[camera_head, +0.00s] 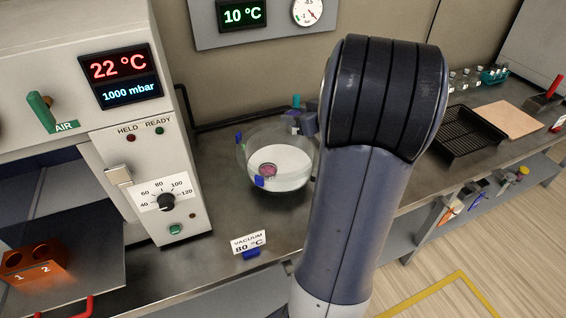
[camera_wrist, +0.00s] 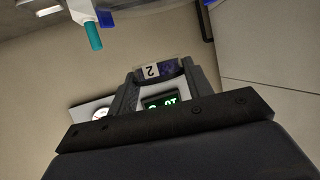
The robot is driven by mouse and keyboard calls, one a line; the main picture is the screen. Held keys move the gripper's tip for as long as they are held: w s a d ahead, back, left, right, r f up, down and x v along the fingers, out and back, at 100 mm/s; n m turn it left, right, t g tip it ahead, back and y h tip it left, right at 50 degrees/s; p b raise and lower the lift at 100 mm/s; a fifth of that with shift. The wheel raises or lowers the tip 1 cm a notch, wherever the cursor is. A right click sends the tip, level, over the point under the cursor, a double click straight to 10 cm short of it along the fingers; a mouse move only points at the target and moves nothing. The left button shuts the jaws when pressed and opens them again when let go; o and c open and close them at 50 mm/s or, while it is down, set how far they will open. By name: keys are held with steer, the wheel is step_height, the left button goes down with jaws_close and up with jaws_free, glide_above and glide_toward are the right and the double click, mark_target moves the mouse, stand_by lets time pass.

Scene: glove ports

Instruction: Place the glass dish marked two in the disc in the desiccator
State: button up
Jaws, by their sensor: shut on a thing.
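The desiccator is a clear round glass vessel (camera_head: 243,160) with blue clips on its rim, standing on the bench left of my arm. A white disc (camera_head: 290,158) lies inside it, and a small round thing with pink contents (camera_head: 268,170) shows at its near left. In the wrist view my gripper (camera_wrist: 153,80) is shut on the small glass dish (camera_wrist: 151,71), whose label reads 2, upside down there. In the head view my arm hides most of the gripper and the dish, at the vessel's far right. I cannot tell their height above the disc.
An oven (camera_head: 122,165) stands left of the desiccator; an orange rack (camera_head: 33,262) marked 1 and 2 has two open holes. A VACUUM 80 °C sign (camera_head: 248,242) stands in front. A teal-ended part (camera_wrist: 93,36) is near my gripper. A black tray (camera_head: 462,130) is far right.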

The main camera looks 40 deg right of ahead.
step_height(320, 180, down, 9)
steer(key=shift+f+b, duration=0.1)
steer(key=shift+b, duration=1)
steer(key=shift+f, duration=0.6)
steer(key=o, duration=1)
steer(key=shift+c, duration=0.2)
steer(key=shift+r, duration=0.1)
steer(key=shift+r, duration=0.35)
steer(key=p+v, duration=0.1)
steer(key=v, duration=1.1)
steer(key=shift+r, duration=0.25)
steer(key=shift+d, duration=0.1)
